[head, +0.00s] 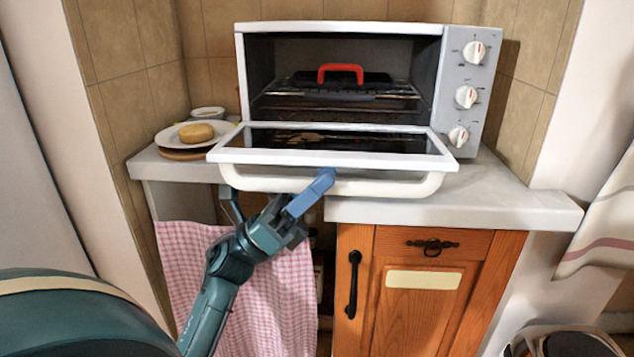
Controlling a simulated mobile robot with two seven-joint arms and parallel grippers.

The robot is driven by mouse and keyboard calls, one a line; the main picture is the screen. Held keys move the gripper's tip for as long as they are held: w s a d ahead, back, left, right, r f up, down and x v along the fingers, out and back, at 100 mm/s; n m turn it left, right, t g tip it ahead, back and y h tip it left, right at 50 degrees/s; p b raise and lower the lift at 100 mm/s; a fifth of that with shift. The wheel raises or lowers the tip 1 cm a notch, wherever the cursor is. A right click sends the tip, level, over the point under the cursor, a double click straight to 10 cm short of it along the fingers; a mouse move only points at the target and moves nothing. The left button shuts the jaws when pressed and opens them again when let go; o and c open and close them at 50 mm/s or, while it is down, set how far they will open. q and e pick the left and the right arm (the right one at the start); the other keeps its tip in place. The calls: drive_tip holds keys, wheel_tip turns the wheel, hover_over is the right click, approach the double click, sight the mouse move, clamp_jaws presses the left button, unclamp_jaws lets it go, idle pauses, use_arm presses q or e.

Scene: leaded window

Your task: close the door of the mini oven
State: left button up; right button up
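The mini oven (340,27) stands on the counter with its front facing me. Its door (228,155) is hinged along the bottom and lies open, folded down toward me. The door's white handle bar (400,187) runs along its front edge. My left gripper (277,190) is below and in front of the door, with its fingers spread and nothing between them. Its blue fingertip overlaps the handle near the middle in the picture; I cannot tell if it touches. My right gripper is not in view.
A tray with a red handle (341,69) sits inside the oven. A plate with a round bun (196,132) and a small bowl (207,113) are left of the oven. A pink checked cloth (245,300) hangs below, beside a wooden cabinet (420,310). The counter's right end (500,197) is clear.

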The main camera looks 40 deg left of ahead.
use_arm(q)
drive_tip(key=shift+c, duration=0.2)
clamp_jaws()
idle(0.4)
